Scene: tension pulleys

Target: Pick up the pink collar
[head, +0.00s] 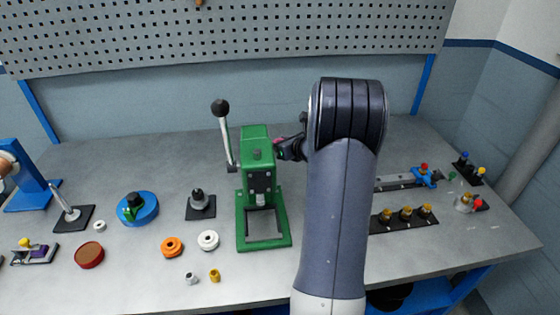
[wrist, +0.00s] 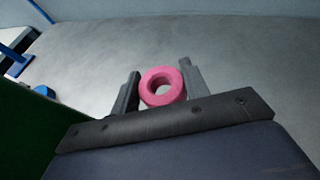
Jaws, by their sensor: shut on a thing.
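The pink collar (wrist: 149,88) is a thick ring with a round hole, seen between the two fingers of my gripper (wrist: 160,87) in the wrist view. My gripper is shut on it, with one finger on each side. In the head view only a small pink bit of the collar (head: 277,140) shows by my gripper (head: 281,147), just right of the top of the green press. My arm hides much of the area behind it. I cannot tell from the head view how high the collar is above the bench.
The green press (head: 257,147) with its black-knobbed lever stands close to the left of my gripper. Orange (head: 172,247) and white (head: 208,240) rings lie in front on the grey bench. A black strip with brass parts (head: 404,219) lies to the right. A perforated panel (head: 240,38) hangs behind.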

